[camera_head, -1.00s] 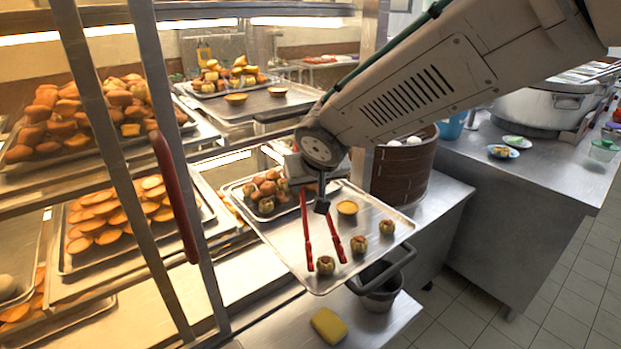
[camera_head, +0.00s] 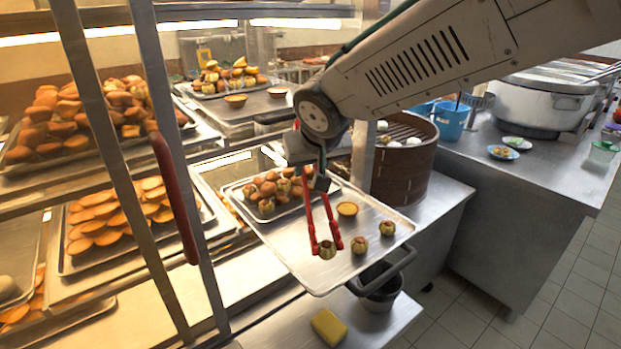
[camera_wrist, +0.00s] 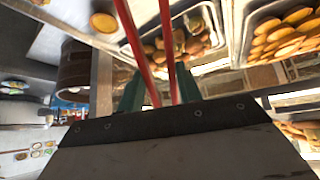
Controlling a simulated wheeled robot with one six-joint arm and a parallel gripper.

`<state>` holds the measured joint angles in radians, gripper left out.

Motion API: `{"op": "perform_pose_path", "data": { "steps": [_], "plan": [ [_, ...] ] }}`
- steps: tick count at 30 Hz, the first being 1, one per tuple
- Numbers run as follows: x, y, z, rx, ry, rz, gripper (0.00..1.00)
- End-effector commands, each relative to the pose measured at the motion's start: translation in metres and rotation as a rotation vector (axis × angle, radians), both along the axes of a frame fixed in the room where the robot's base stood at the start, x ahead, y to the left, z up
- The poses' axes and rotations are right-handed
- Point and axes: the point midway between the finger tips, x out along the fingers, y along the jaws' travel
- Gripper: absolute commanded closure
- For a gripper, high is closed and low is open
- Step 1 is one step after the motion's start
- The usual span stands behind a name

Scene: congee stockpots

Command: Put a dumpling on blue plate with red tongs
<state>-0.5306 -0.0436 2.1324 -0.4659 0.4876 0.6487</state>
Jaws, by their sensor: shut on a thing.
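My gripper (camera_head: 322,180) is shut on the red tongs (camera_head: 312,222), which hang down over the front metal tray. In the wrist view the tongs (camera_wrist: 167,45) run away between my gripper's fingers (camera_wrist: 158,92). The tong tips sit on both sides of a small brownish-green dumpling (camera_head: 327,250), which looks pinched between them and a little above the tray. Two similar dumplings stand to its right, one nearer (camera_head: 359,245) and one farther (camera_head: 387,229). The blue plate (camera_head: 502,153) lies on the right counter with small food on it.
The tray (camera_head: 316,283) also holds a small tart (camera_head: 347,209); a smaller tray of pastries adjoins it. A brown steamer (camera_head: 403,165) stands between the tray and right counter. A greenish plate (camera_head: 517,142), blue bucket (camera_head: 452,120) and large pot (camera_head: 541,105) are on the counter.

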Motion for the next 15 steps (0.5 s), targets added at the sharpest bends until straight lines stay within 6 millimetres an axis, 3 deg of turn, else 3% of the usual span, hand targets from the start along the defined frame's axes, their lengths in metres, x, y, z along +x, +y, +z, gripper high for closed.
{"op": "perform_pose_path", "data": {
  "steps": [15],
  "plan": [
    [0.0,0.0,0.063,0.002,-0.002,-0.001,0.97]
  ]
}}
